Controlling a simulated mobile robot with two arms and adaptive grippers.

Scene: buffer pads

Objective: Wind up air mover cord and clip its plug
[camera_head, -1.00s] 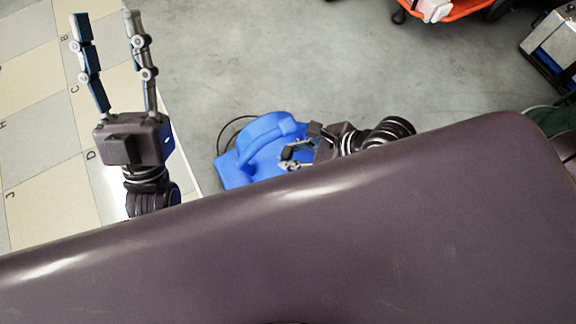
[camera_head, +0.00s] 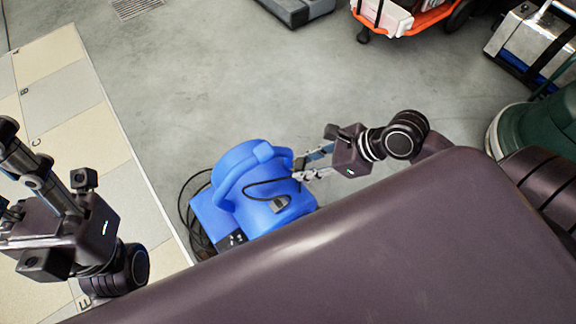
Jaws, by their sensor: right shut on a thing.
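The blue air mover (camera_head: 232,192) stands on the grey floor below the middle of the view. Its black cord (camera_head: 187,205) lies in several loops at its left side, and a thin stretch of cord curves over its top toward my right gripper. A small dark fitting (camera_head: 280,203) shows on the housing. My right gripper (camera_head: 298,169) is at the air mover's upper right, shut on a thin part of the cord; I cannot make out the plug. My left gripper (camera_head: 8,172) is at the left edge, fingers apart and partly out of view, away from the air mover.
A lettered pad floor (camera_head: 75,90) lies at the left. An orange cart (camera_head: 410,18) and a metal case (camera_head: 528,45) stand at the upper right. A green bin (camera_head: 510,130) is at the right.

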